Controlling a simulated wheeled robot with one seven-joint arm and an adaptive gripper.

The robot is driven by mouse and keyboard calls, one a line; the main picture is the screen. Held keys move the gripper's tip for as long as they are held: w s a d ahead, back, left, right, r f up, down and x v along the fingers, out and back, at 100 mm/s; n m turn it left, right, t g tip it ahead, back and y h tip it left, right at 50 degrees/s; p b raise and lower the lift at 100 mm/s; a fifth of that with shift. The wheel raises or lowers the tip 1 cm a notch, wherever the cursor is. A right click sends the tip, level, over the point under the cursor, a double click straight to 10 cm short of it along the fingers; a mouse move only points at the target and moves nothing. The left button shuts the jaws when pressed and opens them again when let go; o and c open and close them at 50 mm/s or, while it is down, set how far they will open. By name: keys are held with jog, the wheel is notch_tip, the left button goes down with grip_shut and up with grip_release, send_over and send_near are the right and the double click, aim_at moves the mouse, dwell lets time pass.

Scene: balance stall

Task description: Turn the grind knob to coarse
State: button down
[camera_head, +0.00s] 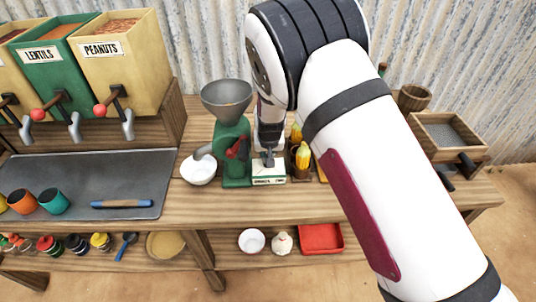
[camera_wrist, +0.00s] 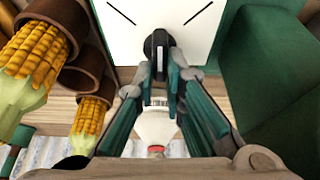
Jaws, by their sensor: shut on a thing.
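The grind knob (camera_wrist: 157,44) is a small dark knob on a white dial plate (camera_wrist: 190,18) with thin black tick marks on both sides. My gripper (camera_wrist: 158,75) is shut on the knob, with a finger on each side of it. In the head view my gripper (camera_head: 268,153) points down over the white dial box (camera_head: 269,179), beside the green grinder (camera_head: 236,172). The grinder carries a grey hopper (camera_head: 227,97) and a red crank. The box's lettering is too small to read, and my gripper and arm hide most of the knob there.
Corn cobs (camera_wrist: 40,48) stand in brown holders close left of my gripper in the wrist view. The green grinder body (camera_wrist: 285,70) is close on the right. A white bowl (camera_head: 198,170) sits under the spout. A wooden sieve box (camera_head: 448,137) stands farther right.

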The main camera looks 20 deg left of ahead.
jog(key=c, duration=1.7)
grip_release()
jog(key=shift+o, duration=0.2)
jog(key=shift+r, duration=0.1)
jog(key=v, duration=1.1)
jog(key=shift+r, duration=0.4)
jog(key=shift+s, duration=0.15)
